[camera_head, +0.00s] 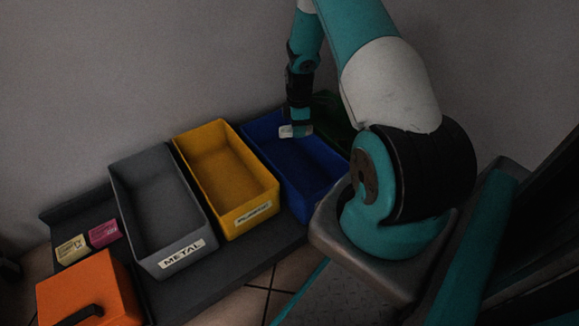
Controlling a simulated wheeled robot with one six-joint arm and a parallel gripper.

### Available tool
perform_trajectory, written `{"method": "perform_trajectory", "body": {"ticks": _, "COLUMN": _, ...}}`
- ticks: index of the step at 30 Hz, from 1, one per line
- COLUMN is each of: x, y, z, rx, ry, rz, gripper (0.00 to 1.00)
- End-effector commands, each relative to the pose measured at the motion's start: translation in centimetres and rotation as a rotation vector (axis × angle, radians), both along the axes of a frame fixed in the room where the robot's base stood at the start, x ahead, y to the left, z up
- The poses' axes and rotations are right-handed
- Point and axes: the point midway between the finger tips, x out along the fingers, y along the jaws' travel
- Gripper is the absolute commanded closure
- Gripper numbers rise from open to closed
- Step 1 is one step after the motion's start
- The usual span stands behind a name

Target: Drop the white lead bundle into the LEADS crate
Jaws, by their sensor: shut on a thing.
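My gripper (297,125) points down over the blue crate (296,165), near its back left part. It is shut on a small whitish thing, the white lead bundle (288,131), which shows at its fingertips. The bundle's shape is too small to make out. I cannot tell exactly how high it is above the blue crate. No LEADS label shows; the blue crate's front is partly hidden by my arm's base. A green crate (331,112) stands behind on the right, mostly hidden by my arm.
A grey crate (152,223) labelled METAL and an empty yellow crate (216,176) with a label stand to the left on a dark bench. An orange box (105,280) with a black handle is at front left, near a yellowish block (72,249) and a magenta block (104,233).

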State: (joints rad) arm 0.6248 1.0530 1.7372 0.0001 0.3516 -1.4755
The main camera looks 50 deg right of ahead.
Motion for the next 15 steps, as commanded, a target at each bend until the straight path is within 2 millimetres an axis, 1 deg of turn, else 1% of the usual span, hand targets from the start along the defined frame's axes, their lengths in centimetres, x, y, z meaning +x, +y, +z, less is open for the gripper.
{"method": "perform_trajectory", "body": {"ticks": 1, "x": -0.3, "y": -0.5, "z": -0.3, "rx": 0.0, "ry": -0.001, "rz": 0.014, "gripper": 0.83}}
{"method": "perform_trajectory", "body": {"ticks": 3, "x": -0.4, "y": -0.7, "z": -0.7, "rx": 0.0, "ry": -0.001, "rz": 0.03, "gripper": 0.83}}
{"method": "perform_trajectory", "body": {"ticks": 8, "x": -0.4, "y": -0.7, "z": -1.9, "rx": 0.0, "ry": 0.0, "rz": 0.033, "gripper": 0.83}}
{"method": "perform_trajectory", "body": {"ticks": 15, "x": -0.4, "y": -0.6, "z": -5.0, "rx": 0.0, "ry": 0.0, "rz": 0.033, "gripper": 0.83}}
